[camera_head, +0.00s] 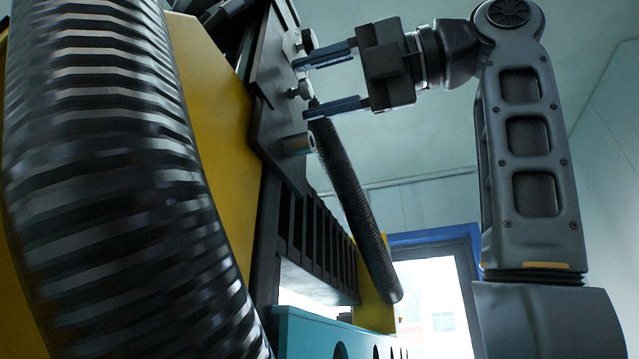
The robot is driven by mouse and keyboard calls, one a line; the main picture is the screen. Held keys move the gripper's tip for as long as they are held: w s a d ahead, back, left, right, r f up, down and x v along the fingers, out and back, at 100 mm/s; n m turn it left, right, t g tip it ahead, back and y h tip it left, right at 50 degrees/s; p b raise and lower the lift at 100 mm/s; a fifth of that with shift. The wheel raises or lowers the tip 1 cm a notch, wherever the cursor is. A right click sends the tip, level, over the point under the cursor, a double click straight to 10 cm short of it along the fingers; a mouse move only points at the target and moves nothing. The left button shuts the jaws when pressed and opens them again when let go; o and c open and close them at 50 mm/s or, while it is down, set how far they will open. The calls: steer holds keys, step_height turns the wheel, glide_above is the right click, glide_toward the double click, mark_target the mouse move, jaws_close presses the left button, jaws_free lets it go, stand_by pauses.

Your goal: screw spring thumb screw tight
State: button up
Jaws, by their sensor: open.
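My gripper (335,82) is open, with its two blue-grey fingers pointing left toward the dark panel (272,95). A small silver screw head (301,90) stands out from the panel between the two fingers in this view; it looks like the spring thumb screw. I cannot tell whether either fingertip touches it. A dark knob (308,41) is on the panel just above the upper finger. A grey cylindrical stud (298,143) sticks out of the panel below the lower finger.
A large ribbed hose (110,180) fills the left foreground. A thinner ribbed hose (350,205) hangs below my gripper. A yellow plate (215,110) stands behind the panel. A teal block (320,335) lies at the bottom. The space right of the panel, below my gripper, is mostly free.

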steer(key=shift+a, duration=0.1)
jaws_close()
stand_by(0.5)
steer(key=shift+m, duration=0.3)
